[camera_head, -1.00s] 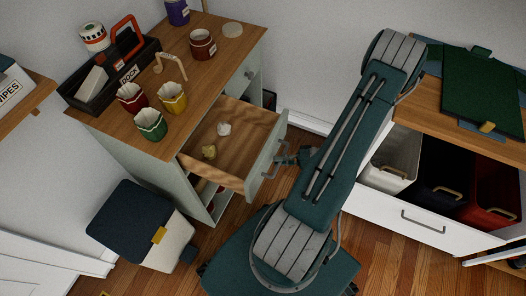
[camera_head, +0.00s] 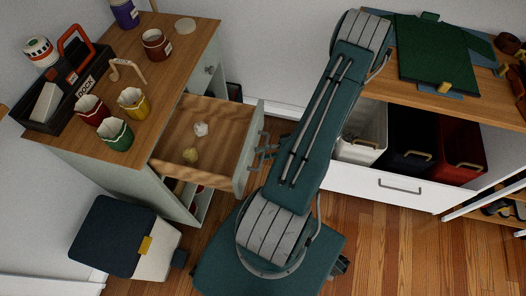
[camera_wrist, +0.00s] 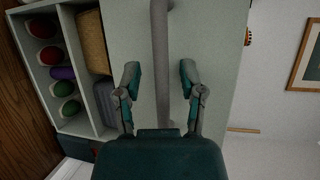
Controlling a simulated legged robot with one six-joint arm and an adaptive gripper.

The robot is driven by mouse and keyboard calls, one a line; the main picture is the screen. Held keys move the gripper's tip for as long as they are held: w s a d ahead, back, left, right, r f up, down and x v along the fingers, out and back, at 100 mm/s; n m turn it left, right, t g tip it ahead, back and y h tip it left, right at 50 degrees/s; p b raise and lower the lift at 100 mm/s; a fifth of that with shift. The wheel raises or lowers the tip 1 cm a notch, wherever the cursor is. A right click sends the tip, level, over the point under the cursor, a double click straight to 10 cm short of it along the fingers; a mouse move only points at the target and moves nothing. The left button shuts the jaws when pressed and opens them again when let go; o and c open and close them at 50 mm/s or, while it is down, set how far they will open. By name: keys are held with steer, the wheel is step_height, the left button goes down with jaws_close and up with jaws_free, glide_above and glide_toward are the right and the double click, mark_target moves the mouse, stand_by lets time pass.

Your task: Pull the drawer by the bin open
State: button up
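The drawer (camera_head: 222,130) of the pale green, wood-topped cabinet (camera_head: 155,181) stands pulled out in the head view, its wooden inside showing. A white crumpled item (camera_head: 201,129) and a yellow one (camera_head: 190,155) lie in it. The bin (camera_head: 105,237), white with a dark lid and yellow tab, stands on the floor beside the cabinet. My gripper (camera_head: 264,151) is at the outer side of the drawer front (camera_head: 250,152). In the wrist view my gripper (camera_wrist: 161,78) has its fingers apart, one each side of the grey handle bar (camera_wrist: 160,40), with gaps visible.
Cups, a dark toolbox (camera_head: 68,95) and a jar crowd the cabinet top. At right, a white pull-out unit (camera_head: 385,190) holds several bins below a wooden desk (camera_head: 470,100). Wooden floor (camera_head: 400,245) is clear at the lower right.

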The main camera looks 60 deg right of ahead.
steer(key=shift+d, duration=0.1)
steer(key=shift+s+d, duration=0.15)
steer(key=shift+d, duration=0.1)
steer(key=v, duration=1.1)
steer(key=shift+s, duration=0.2)
